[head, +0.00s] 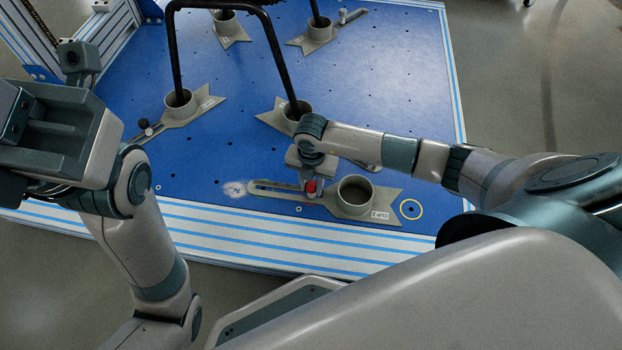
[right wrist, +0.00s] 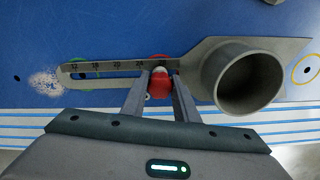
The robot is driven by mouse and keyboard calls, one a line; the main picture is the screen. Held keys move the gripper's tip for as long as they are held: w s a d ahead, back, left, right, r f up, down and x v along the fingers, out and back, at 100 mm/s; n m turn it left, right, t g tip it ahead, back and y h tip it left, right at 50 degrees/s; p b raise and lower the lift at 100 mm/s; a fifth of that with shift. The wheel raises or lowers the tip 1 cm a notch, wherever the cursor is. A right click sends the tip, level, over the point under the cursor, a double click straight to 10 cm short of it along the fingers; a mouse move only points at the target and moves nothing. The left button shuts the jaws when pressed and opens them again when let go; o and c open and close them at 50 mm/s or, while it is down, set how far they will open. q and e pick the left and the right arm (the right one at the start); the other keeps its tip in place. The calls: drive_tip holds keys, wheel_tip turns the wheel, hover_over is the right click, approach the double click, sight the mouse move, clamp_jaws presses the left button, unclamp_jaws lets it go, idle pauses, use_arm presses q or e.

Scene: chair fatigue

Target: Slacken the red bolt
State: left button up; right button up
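The red bolt (head: 311,186) stands at the slotted arm of the cup-shaped clamp plate (head: 385,208) near the front of the blue board. In the right wrist view the red bolt (right wrist: 159,88) sits between my two right fingertips, near the end of the slot closest to the cup. My right gripper (head: 309,182) is down over the bolt. Its fingers, also in the right wrist view (right wrist: 160,84), close in on both sides of the bolt with no clear gap. My left gripper (head: 48,125) is raised at the left; its fingertips are not clear.
The blue board (head: 215,165) carries several other cup plates holding black chair legs (head: 277,55). A chair leg and its cup (head: 297,112) stand just behind my right gripper. A whitish worn patch (head: 237,189) lies left of the slotted plate. The striped front edge (head: 200,230) is clear.

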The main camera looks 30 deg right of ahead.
drive_tip(key=shift+c, duration=1.2)
drive_tip(key=shift+n, duration=2)
drive_tip(key=shift+n, duration=2)
drive_tip(key=shift+n+b, duration=0.5)
drive_tip(key=shift+n, duration=1.5)
